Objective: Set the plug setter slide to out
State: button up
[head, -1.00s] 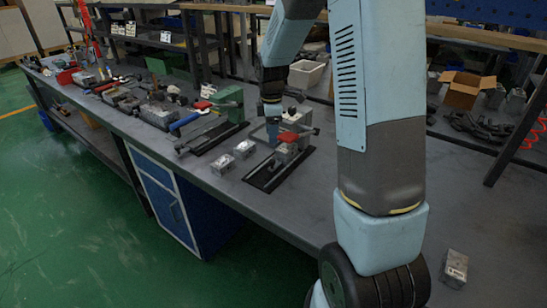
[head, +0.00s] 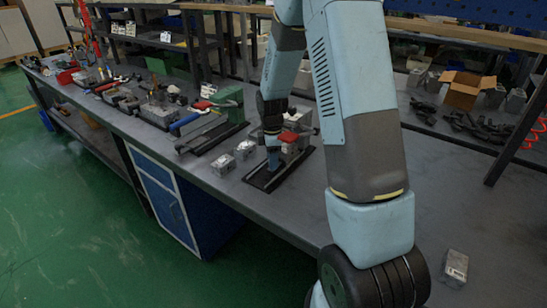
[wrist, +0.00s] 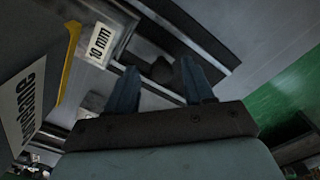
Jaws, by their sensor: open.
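The fixture under my arm, which I take to be the plug setter, has a long black base (head: 262,180), a grey block (head: 298,122) and a red part (head: 289,137). My gripper (head: 273,164) is low over this base, left of the red part. In the wrist view, my gripper (wrist: 160,82) has its two blue fingers apart. A dark rounded knob (wrist: 162,70) shows between the fingertips; I cannot tell whether they touch it. A white "10 mm" label (wrist: 98,43) is left of the fingers. The slide's position cannot be told.
Two small metal blocks (head: 245,149) (head: 223,165) stand just left of the base. A loose metal block (head: 456,265) lies at the right. The bench's front edge is close by.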

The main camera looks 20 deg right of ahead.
jog(key=shift+c, duration=0.3)
grip_shut()
dwell(0.3)
